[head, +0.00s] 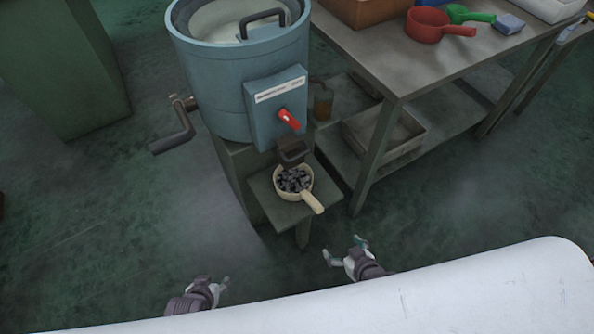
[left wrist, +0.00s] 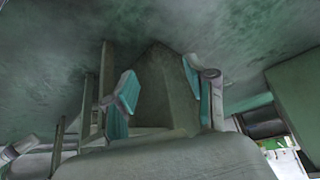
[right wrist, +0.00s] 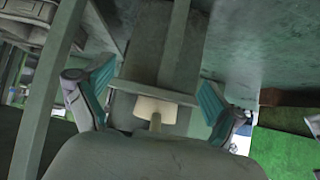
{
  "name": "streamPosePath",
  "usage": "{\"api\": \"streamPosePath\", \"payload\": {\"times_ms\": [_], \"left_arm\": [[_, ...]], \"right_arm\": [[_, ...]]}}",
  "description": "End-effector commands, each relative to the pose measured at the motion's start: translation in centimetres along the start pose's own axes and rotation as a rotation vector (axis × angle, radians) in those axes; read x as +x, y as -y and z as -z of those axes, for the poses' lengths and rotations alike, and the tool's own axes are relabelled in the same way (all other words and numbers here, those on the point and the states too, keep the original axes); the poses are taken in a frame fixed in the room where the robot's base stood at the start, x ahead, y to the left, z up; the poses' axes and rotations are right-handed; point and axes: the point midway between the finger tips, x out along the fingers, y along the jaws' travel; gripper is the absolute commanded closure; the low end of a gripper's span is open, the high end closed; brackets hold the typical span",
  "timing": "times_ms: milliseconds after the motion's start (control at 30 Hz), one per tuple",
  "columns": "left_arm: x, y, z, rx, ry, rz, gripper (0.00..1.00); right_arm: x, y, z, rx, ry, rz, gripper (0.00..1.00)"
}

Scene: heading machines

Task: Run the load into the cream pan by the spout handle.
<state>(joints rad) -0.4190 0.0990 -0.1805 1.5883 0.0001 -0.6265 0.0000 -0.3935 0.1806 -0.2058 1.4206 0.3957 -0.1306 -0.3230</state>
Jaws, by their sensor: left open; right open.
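The cream pan (head: 307,195) sits on a small stand below the spout (head: 292,151) of a blue drum machine (head: 215,80). Dark grey pieces (head: 293,180) lie in the pan, and its handle points toward me. The red spout handle (head: 289,119) sticks out of the box on the drum's front. My left gripper (head: 213,284) is open and empty, low and left in front of the stand. My right gripper (head: 344,250) is open and empty, in front and right of the pan. The pan also shows between its fingers, farther off, in the right wrist view (right wrist: 155,108).
A crank (head: 172,138) juts from the drum's left side.

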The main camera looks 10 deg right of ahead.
Motion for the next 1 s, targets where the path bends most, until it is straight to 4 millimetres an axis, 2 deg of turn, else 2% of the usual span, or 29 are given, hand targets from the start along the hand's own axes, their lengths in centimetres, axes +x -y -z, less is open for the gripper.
{"api": "streamPosePath", "payload": {"times_ms": [33, 67, 100, 200, 300, 400, 533, 667, 1000], "left_arm": [[0.6, 0.0, 1.9, -0.001, -0.063, 0.001, 0.44], [0.0, 0.0, 3.3, -0.001, -0.095, 0.001, 0.44], [-1.0, 0.0, 5.1, -0.002, -0.136, 0.001, 0.44], [-4.2, 0.0, 8.6, -0.003, -0.233, 0.003, 0.44], [-7.5, 0.0, 11.0, -0.004, -0.312, 0.004, 0.44], [-10.2, 0.0, 12.2, -0.004, -0.364, 0.005, 0.44], [-12.2, 0.1, 13.1, -0.004, -0.399, 0.006, 0.44], [-12.7, 0.0, 13.6, -0.004, -0.419, 0.005, 0.44], [-13.3, -0.4, 16.1, 0.0, -0.561, -0.004, 0.44]], "right_arm": [[1.4, 0.1, 1.9, -0.007, -0.101, 0.01, 0.06], [1.4, 0.3, 3.8, -0.01, -0.158, 0.016, 0.06], [1.1, 0.5, 6.1, -0.014, -0.231, 0.024, 0.06], [-0.5, 1.2, 11.4, -0.024, -0.402, 0.046, 0.06], [-2.7, 1.9, 15.5, -0.031, -0.537, 0.066, 0.06], [-4.9, 2.5, 18.3, -0.033, -0.631, 0.08, 0.06], [-6.5, 2.9, 20.1, -0.034, -0.689, 0.089, 0.06], [-6.2, 3.0, 21.1, -0.033, -0.7, 0.089, 0.06], [-1.0, 3.6, 25.4, -0.03, -0.701, 0.089, 0.06]]}}
